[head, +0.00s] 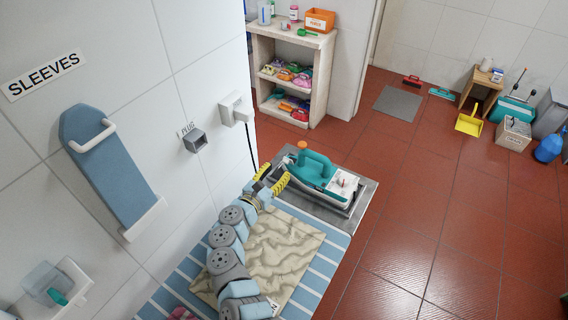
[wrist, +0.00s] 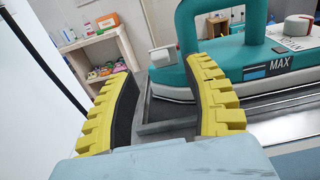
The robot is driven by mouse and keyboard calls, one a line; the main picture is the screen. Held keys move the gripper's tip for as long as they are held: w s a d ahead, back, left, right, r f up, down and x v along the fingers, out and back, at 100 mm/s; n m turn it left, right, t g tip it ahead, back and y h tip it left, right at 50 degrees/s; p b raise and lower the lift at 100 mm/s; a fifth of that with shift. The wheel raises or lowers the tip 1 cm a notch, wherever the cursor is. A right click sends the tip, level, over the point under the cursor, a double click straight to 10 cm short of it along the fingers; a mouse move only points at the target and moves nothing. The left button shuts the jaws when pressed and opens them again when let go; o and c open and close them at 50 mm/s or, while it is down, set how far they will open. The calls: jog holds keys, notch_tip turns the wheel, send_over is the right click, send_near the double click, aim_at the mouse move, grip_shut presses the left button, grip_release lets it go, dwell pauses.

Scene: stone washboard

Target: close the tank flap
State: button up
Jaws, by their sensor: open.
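A teal iron (head: 318,172) with an arched handle lies on a grey metal rest (head: 353,212). It also shows in the wrist view (wrist: 245,62), with a dark window marked MAX on its side. A small white piece (wrist: 165,55) juts from its near end, seen between my fingers; I cannot tell for sure whether it is the tank flap, or how far open it stands. My gripper (head: 272,177) is open and empty beside the iron's left end. In the wrist view its yellow ribbed fingers (wrist: 165,95) stand apart, and the right one covers part of the iron.
A striped board with a beige cloth (head: 285,247) lies under my arm. The tiled wall at left carries a plug socket (head: 235,108) with a black cord and a blue sleeve board (head: 108,165). A shelf (head: 292,75) stands behind.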

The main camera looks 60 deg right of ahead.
aim_at(288, 162)
jog(key=shift+s+d, duration=0.15)
jog(key=shift+d, duration=2.05)
grip_shut()
